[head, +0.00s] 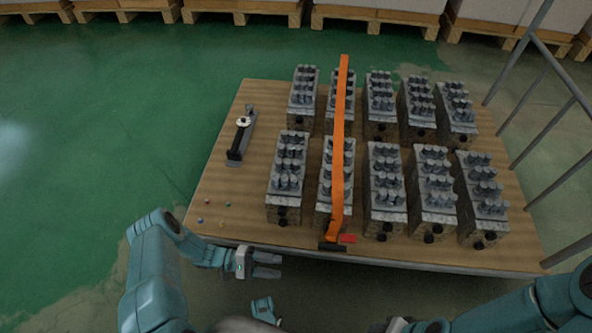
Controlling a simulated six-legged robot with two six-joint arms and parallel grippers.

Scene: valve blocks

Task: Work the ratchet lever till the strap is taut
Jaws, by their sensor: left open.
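An orange strap (341,150) runs front to back over one column of valve blocks. At its near end, by the pallet's front edge, sits a dark ratchet (332,246). A small red part (348,238), perhaps the lever's grip, lies just right of the strap's end. From here I cannot tell how tight the strap is. My left gripper (266,265) is open and empty, left of the ratchet and apart from it, just off the pallet's front edge. My right arm comes in at the bottom right; its gripper is barely visible at the bottom edge, and its jaws are unclear.
Valve blocks (385,190) stand in two rows on a wooden deck (225,190). A dark tool with a white round face (242,125) lies left of them. Small coloured bits lie at the front left corner. A grey railing (555,120) stands right. Green floor is clear left.

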